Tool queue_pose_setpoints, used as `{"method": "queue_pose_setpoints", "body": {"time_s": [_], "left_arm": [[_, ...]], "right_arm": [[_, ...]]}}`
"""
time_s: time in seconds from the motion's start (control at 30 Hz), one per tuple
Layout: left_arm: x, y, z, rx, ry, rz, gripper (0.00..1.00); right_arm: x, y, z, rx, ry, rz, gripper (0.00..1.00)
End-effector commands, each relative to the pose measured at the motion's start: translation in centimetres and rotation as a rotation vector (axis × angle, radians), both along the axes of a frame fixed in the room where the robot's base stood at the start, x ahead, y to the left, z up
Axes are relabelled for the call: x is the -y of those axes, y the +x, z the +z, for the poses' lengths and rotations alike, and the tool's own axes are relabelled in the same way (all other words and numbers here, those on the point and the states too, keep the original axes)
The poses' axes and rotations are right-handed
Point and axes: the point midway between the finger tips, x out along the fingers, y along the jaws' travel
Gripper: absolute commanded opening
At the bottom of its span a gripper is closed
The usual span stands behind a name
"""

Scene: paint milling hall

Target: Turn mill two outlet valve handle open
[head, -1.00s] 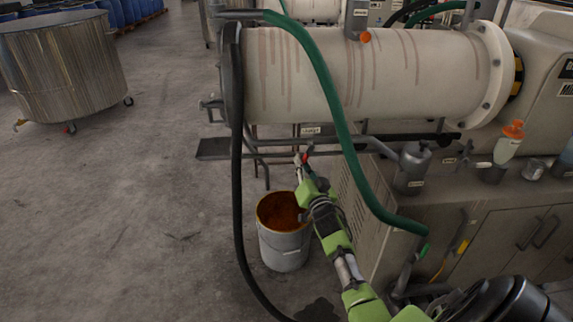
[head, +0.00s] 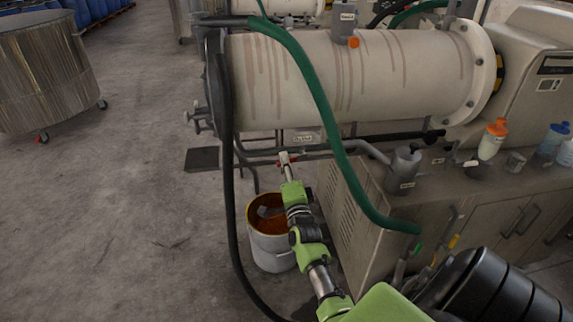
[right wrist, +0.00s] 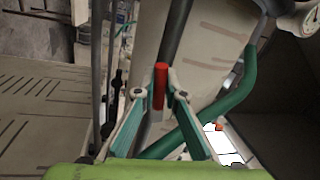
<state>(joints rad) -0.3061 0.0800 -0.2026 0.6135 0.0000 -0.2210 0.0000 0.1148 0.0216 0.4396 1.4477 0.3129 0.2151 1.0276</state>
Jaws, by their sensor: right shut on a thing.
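The mill's big cream cylinder (head: 350,80) with brown drips lies across the head view. A label plate (head: 303,138) hangs under it near the outlet pipework. My right gripper (head: 285,158) is beside this pipework, below the cylinder. In the right wrist view, my right gripper (right wrist: 159,92) is shut on a red valve handle (right wrist: 160,78), with one finger on each side. Only a small bit of red shows beside the fingertips in the head view. The valve body is mostly hidden. My left gripper is not in view.
A bucket (head: 268,251) with orange-brown paint stands on the floor below my right arm. A green hose (head: 322,100) and a black hose (head: 228,170) hang in front of the mill. A cabinet with bottles is at the right.

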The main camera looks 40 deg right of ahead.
Motion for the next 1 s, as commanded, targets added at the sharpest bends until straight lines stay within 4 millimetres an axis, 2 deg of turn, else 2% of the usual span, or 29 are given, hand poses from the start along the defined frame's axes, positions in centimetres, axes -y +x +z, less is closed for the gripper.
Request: {"method": "queue_pose_setpoints", "body": {"time_s": [0.4, 0.97, 1.0], "left_arm": [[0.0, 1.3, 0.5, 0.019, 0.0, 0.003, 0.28], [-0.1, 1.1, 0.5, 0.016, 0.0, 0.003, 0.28], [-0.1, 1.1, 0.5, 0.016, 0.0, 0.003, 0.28]], "right_arm": [[-0.2, 0.1, 1.0, 0.097, 0.161, 0.002, 0.0], [-0.2, 0.1, 1.2, 0.111, 0.183, 0.001, 0.0], [-0.2, 0.1, 1.2, 0.111, 0.183, 0.001, 0.21]]}}
